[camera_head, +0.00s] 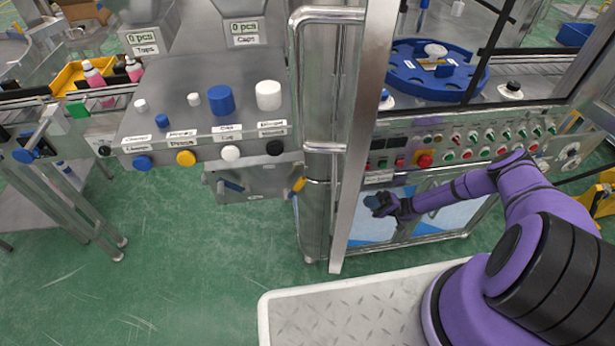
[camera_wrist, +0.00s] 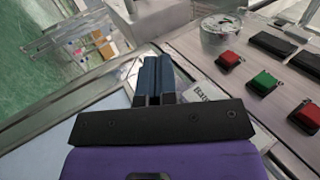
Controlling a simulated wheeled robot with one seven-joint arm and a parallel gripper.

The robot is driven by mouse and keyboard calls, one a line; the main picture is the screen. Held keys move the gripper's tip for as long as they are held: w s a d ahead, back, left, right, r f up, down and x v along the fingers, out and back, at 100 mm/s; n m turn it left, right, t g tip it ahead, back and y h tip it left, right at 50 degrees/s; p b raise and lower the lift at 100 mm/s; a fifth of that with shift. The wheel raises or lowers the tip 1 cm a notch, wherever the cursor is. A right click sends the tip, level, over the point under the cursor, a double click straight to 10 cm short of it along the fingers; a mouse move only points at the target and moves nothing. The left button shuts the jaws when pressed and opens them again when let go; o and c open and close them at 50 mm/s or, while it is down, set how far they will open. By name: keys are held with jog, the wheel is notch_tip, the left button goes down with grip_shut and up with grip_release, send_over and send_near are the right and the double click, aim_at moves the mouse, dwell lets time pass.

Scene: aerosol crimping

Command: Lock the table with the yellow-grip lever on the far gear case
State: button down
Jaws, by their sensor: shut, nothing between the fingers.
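The yellow-grip lever (camera_head: 298,185) shows on the right side of a grey metal gear case (camera_head: 262,188) under the left control panel, close to the steel door post. A blue-grip lever (camera_head: 232,185) is on the same case, further left. The blue round table (camera_head: 405,76) sits behind the frame at the upper right. My gripper (camera_head: 372,204) is right of the yellow grip, beyond the post in the picture, with its fingers pointing left. It is shut and empty and apart from the lever. Its fingers (camera_wrist: 154,78) are together in the wrist view, where I cannot make out the lever.
A steel door post (camera_head: 358,130) and a tubular handle (camera_head: 295,80) stand between my gripper and the yellow grip in the picture. A button panel (camera_head: 455,140) is above my forearm. Red (camera_wrist: 228,60) and green (camera_wrist: 263,83) buttons lie right of the fingers. Green floor is free at lower left.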

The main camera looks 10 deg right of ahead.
aim_at(302, 186)
jog(key=x, duration=2.4)
